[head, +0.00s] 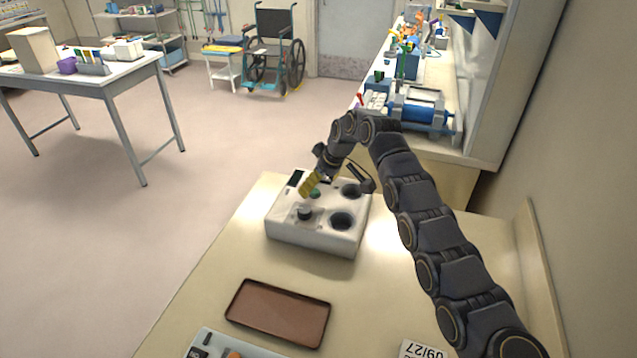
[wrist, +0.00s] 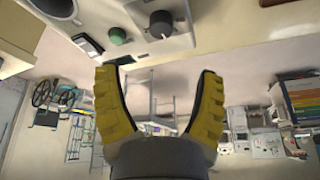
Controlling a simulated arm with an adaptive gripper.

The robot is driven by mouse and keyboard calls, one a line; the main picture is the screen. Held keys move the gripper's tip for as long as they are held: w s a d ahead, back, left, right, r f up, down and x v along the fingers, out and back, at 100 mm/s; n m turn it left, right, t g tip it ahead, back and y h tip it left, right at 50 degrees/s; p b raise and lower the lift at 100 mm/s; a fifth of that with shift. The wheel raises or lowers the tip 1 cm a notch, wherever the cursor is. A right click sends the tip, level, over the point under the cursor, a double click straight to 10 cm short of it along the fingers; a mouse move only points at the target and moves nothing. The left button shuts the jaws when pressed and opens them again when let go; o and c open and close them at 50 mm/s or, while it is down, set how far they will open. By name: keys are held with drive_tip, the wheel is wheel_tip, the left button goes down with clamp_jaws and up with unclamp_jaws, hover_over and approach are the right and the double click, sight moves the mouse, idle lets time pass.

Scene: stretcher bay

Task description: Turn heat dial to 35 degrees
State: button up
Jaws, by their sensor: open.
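A white device (head: 310,238) stands on the bench, with two dark round wells in its right part. A black dial (head: 305,213) is on its top near the front left; it also shows in the wrist view (wrist: 160,25). A green button (wrist: 118,36) is beside the dial, and a dark display (head: 296,178) is at the back left corner. Scale marks and the dial's setting are too small to read. My gripper (head: 309,185), with yellow fingers, is over the left part of the device. In the wrist view (wrist: 157,72) its fingers are apart and empty, clear of the dial.
A brown tray (head: 278,312) lies on the bench in front of the device. A grey tray with small items (head: 225,345) and a date card (head: 424,350) are at the front edge. Blue-and-white equipment (head: 418,107) stands on the counter behind. Bench left of the device is narrow.

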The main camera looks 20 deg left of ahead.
sight(305, 209)
drive_tip(key=shift+a+f, duration=0.1)
drive_tip(key=shift+t+h, duration=0.4)
drive_tip(key=f, duration=0.1)
drive_tip(key=a+f, duration=0.1)
drive_tip(key=f, duration=0.1)
drive_tip(key=shift+s+a+f, duration=0.25)
drive_tip(key=shift+a+f, duration=0.05)
drive_tip(key=shift+f, duration=0.05)
drive_tip(key=shift+x, duration=3.9)
drive_tip(key=shift+w, duration=0.1)
drive_tip(key=c, duration=1.1)
